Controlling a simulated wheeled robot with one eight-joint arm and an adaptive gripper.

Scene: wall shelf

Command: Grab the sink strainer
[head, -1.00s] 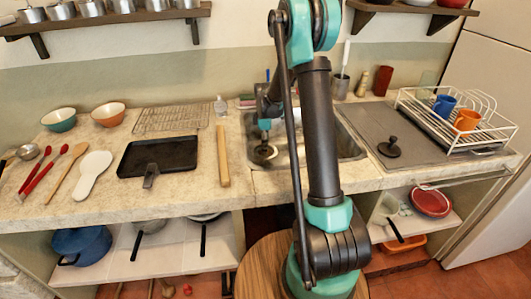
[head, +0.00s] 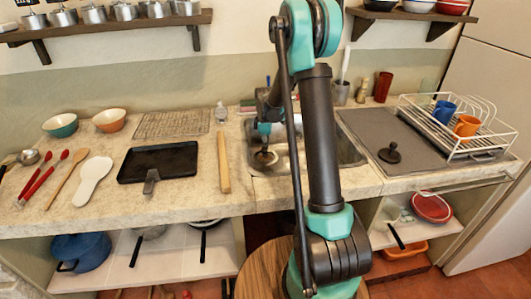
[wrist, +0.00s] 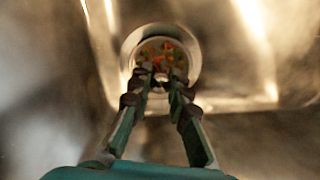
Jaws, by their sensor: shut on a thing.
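The sink strainer (wrist: 188,42) is a round metal cup with a pale rim and orange, red and green bits inside. It shows at the top middle of the wrist view. My gripper (wrist: 161,74) reaches over its near side, with both fingertips close together and shut on it. In the head view my gripper (head: 265,154) is low over the left part of the metal sink (head: 348,150). The strainer is small and mostly covered by the fingers there. I cannot tell whether it is clear of the sink floor.
A black stopper (head: 390,153) lies on the grey drainboard (head: 370,128) right of the sink. A white dish rack (head: 484,148) holds a blue cup (head: 444,110) and an orange cup (head: 466,126).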

